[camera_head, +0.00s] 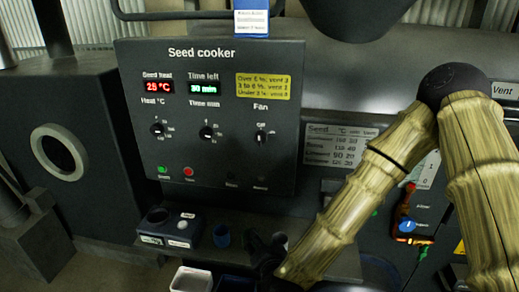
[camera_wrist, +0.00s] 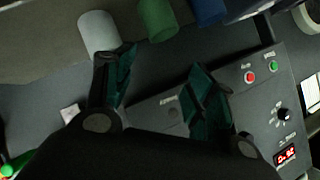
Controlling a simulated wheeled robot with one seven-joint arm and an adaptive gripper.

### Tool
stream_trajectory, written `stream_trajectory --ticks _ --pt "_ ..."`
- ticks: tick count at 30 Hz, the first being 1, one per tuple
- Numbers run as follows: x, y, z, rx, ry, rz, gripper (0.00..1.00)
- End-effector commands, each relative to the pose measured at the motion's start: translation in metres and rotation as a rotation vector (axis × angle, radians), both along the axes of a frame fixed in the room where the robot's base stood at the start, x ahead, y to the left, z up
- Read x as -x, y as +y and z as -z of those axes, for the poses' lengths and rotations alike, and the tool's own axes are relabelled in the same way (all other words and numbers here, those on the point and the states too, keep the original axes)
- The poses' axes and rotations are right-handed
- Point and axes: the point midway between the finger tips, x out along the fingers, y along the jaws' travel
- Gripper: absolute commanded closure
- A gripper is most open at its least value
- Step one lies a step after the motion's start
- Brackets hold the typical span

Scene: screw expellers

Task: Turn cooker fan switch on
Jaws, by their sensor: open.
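The seed cooker panel (camera_head: 215,115) is a dark upright box in the head view. Its fan switch (camera_head: 261,137) is a black knob under the label "Fan", at the panel's right side. My gripper (camera_head: 266,245) is below the panel, under the fan switch and apart from it. In the wrist view my gripper (camera_wrist: 162,78) is open, with nothing between its dark green fingers. The panel (camera_wrist: 245,105) shows tilted there, with the red button (camera_wrist: 249,77), the green button (camera_wrist: 272,66) and a knob (camera_wrist: 283,115). I cannot make out the fan switch in that view.
White (camera_wrist: 98,32), green (camera_wrist: 158,18) and blue (camera_wrist: 208,10) cylinders show near my fingers. A sign (camera_head: 335,146) is right of the panel. The space before the panel is clear.

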Motion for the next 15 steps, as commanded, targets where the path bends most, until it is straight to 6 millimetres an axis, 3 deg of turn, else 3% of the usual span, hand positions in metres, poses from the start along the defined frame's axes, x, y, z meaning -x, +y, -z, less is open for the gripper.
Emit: stream_trajectory --ticks 1,3,7,10,15 --pt "-0.016 0.007 -0.038 -0.048 -0.077 0.043 0.44" --pt "-0.032 0.013 -0.09 -0.109 -0.176 0.106 0.44" --pt "-0.046 0.014 -0.173 -0.204 -0.32 0.205 0.44" --pt "-0.048 0.012 -0.216 -0.254 -0.39 0.257 0.44" --pt "-0.049 0.008 -0.245 -0.289 -0.438 0.296 0.44"
